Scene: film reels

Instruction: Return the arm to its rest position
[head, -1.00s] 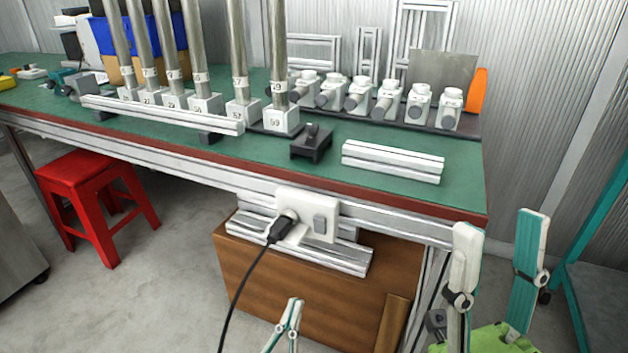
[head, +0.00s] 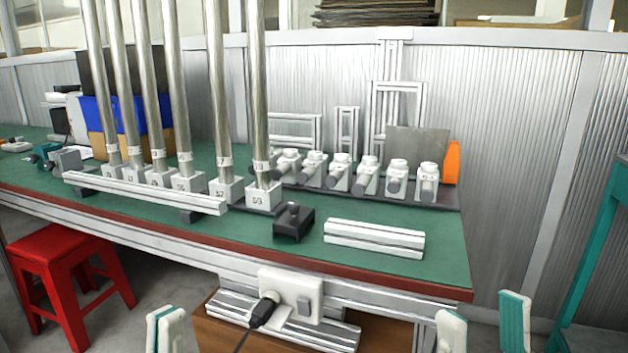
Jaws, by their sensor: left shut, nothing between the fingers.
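My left gripper (head: 168,318) shows at the bottom edge, left of centre. Its white and teal fingers are together, with nothing seen between them. It is in front of the workbench (head: 445,262), below the bench top. My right gripper (head: 482,304) shows at the bottom right, in front of the bench's right end. Its two fingers stand well apart with nothing between them. The lower parts of both grippers are cut off by the frame.
Several upright metal tubes in numbered white blocks (head: 263,197) stand on the green bench top. White fittings (head: 427,182) line the back. A white socket box (head: 290,295) with a black plug (head: 263,310) is on the front. A red stool (head: 58,262) stands left.

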